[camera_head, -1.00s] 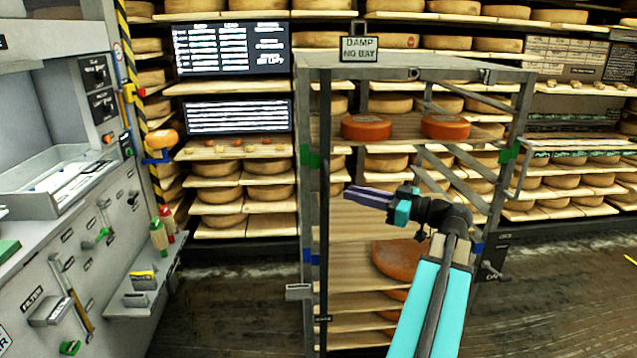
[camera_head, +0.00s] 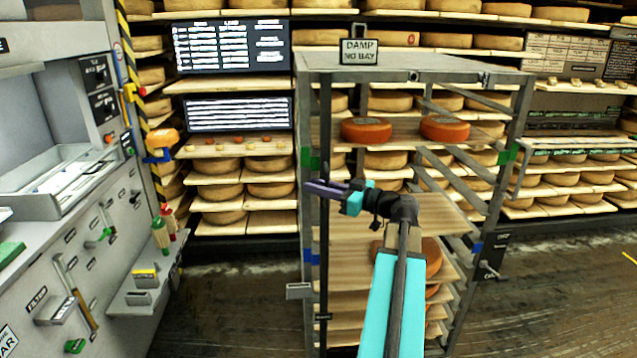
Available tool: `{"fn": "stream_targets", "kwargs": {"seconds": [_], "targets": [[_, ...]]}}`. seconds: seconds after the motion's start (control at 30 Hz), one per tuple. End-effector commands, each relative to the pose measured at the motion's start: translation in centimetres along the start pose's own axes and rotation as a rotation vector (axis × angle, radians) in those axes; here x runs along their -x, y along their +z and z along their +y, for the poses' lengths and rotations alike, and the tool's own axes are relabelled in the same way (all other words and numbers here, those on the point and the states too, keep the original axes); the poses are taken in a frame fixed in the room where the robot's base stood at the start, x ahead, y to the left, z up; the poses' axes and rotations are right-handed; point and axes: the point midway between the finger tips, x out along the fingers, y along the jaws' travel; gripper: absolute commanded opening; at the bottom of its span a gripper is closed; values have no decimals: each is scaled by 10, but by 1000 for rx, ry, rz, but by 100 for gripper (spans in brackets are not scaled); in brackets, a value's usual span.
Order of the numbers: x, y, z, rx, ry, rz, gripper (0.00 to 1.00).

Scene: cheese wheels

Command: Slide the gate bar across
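The rack (camera_head: 420,66) stands in the middle, with a grey frame and wooden shelves. A dark upright bar (camera_head: 325,120), which looks like the gate bar, runs down its front near the left post. My gripper (camera_head: 312,188), with purple fingers and a teal body, is level with the middle of this bar. The fingers overlap the bar in the picture and point left, with their tips just past it. I cannot tell whether they touch it or are closed around it.
Two orange cheese wheels (camera_head: 366,130) (camera_head: 445,128) sit on the rack's upper shelf. A sign (camera_head: 360,51) reading "DAMP NO BAY" stands on top. A grey counter (camera_head: 90,215) is at the left. Floor (camera_head: 235,295) between them is clear.

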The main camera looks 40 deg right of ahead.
Motion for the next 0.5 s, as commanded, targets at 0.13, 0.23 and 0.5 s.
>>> {"fn": "stream_targets", "kwargs": {"seconds": [0.13,0.23,0.5], "targets": [[-8,0,0,0,0,0,17],[-10,0,0,0,0,0,17],[-10,0,0,0,0,0,10]]}}
